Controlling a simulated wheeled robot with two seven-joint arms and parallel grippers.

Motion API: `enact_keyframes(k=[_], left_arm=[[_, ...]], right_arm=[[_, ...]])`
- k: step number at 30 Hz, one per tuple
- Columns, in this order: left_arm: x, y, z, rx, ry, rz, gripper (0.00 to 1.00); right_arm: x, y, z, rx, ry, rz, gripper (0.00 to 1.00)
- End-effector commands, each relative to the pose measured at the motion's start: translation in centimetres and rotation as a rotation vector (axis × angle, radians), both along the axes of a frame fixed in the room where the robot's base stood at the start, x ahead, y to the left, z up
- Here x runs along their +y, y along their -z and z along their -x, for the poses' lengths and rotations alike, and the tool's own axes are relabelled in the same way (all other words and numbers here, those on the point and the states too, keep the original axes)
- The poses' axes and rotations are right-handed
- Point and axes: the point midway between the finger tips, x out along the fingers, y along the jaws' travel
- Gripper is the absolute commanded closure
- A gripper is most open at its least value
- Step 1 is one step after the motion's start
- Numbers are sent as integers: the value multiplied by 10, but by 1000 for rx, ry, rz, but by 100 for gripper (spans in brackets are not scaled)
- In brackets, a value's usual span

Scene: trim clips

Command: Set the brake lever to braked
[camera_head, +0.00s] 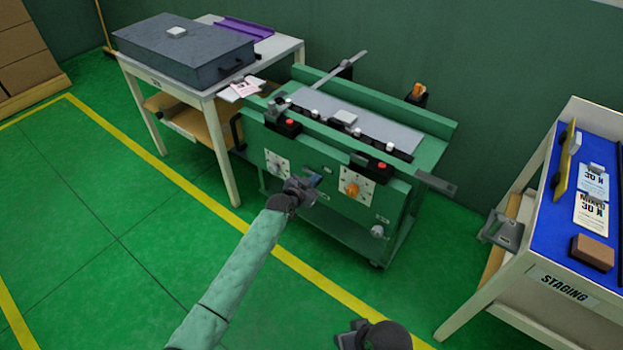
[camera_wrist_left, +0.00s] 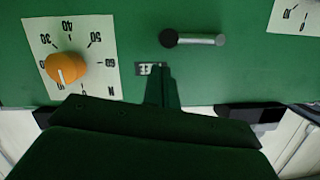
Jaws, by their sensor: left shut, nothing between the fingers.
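A short grey lever (camera_wrist_left: 195,40) with a dark end sits on the green front panel in the left wrist view. It lies level across the picture, between two white dial plates. A small label plate (camera_wrist_left: 149,68) is close to it, too small to read. My left gripper (camera_wrist_left: 158,72) is shut and empty, its fingertips over the label's edge and apart from the lever in the picture. In the head view my left gripper (camera_head: 308,184) is in front of the green machine (camera_head: 322,160) and covers that area. My right gripper (camera_head: 352,336) is partly in view at the bottom edge, its jaws unclear.
An orange dial (camera_head: 350,188) and another dial plate (camera_head: 277,165) flank my left gripper. A table with a grey case (camera_head: 185,50) stands left of the machine. A staging table (camera_head: 560,220) with a blue top stands right. The green floor in front is clear.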

Motion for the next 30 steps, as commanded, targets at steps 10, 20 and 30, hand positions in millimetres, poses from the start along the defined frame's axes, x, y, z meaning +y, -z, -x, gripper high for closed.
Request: enact_keyframes(k=[10,20,30], left_arm=[[3,17,-3,-2,-1,1,100],[3,17,-3,-3,0,-1,100],[2,21,-2,-31,1,-40,100]], right_arm=[[0,-5,-1,-5,1,-1,64],[1,-3,-2,-4,1,-1,64],[2,0,-2,-4,-1,-4,64]])
